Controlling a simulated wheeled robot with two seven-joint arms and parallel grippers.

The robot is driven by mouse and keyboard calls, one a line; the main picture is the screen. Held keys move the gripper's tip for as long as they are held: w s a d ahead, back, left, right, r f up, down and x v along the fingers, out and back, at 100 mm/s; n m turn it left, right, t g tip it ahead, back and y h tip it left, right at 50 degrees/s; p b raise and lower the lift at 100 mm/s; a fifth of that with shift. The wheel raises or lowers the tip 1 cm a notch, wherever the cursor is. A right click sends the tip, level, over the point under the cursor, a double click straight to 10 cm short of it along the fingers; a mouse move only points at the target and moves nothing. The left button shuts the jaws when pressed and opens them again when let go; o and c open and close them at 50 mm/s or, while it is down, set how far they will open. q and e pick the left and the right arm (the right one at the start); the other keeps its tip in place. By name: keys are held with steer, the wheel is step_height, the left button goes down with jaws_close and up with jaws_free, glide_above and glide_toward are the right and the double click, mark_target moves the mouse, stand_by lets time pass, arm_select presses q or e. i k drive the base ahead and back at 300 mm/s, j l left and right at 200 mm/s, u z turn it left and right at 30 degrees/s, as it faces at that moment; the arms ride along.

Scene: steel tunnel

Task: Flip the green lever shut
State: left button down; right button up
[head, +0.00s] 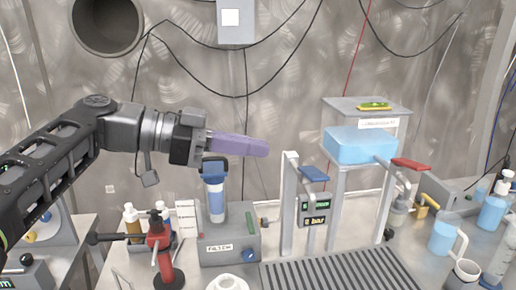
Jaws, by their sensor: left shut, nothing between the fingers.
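My left gripper (262,149) reaches in from the left with its purple fingers shut and empty. It is in the air above the filter unit (224,243), left of the taps. I cannot make out a clear green lever. A small flat green and yellow piece (374,106) lies on top of a grey stand at the back right; I cannot tell whether it is a lever. A tap with a blue lever (314,174) stands in the middle, and a red lever (410,164) sits to its right. My right gripper is not in view.
A translucent blue tank (358,146) stands on a raised frame behind the taps. A slotted drain grate (342,272) lies at the front. A red-bodied tool (159,246) and small bottles stand at left.

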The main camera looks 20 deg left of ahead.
mark_target(249, 223)
steer(key=k, duration=1)
